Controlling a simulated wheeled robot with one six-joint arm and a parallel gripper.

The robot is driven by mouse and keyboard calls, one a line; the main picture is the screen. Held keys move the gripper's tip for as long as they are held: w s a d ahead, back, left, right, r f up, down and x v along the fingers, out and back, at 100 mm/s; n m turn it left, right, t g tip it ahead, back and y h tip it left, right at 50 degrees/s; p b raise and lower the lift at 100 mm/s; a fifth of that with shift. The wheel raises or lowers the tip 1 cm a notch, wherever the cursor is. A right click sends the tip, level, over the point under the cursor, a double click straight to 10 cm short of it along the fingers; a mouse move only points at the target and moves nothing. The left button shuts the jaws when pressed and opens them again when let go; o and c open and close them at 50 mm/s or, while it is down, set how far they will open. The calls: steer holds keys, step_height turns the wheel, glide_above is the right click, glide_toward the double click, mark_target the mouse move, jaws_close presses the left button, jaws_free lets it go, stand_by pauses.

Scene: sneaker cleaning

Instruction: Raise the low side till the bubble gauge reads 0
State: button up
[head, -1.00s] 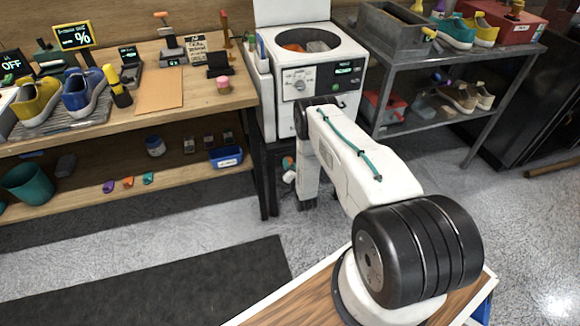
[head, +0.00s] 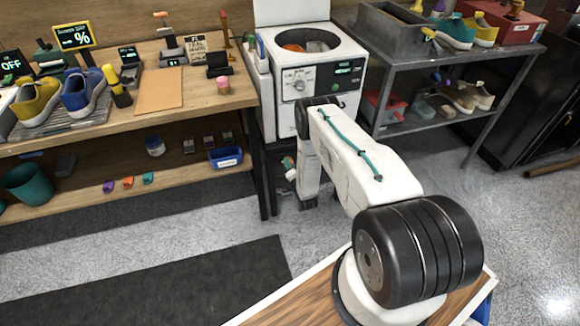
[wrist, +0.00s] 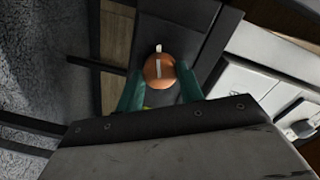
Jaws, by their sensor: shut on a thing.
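In the wrist view my gripper (wrist: 159,82) has its two teal fingers shut on a round orange knob (wrist: 158,71) with a white stripe across it. The knob sits against a dark bar of the stand. In the head view my gripper (head: 289,167) is low beside the stand's leg, small and partly hidden by the stand and my arm. The white machine (head: 318,110) stands above on the dark stand (head: 266,175). It has a dial and small green displays (head: 348,67), too small to read. I cannot make out a bubble gauge.
A wooden bench (head: 190,100) with shoes and tools stands close on the left, with a blue bin (head: 226,158) on its lower shelf. A grey metal rack (head: 450,70) with shoes is on the right.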

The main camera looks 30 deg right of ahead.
steer(key=o, duration=1)
steer(key=v, duration=0.7)
steer(key=shift+s, duration=0.4)
steer(key=shift+a, duration=0.15)
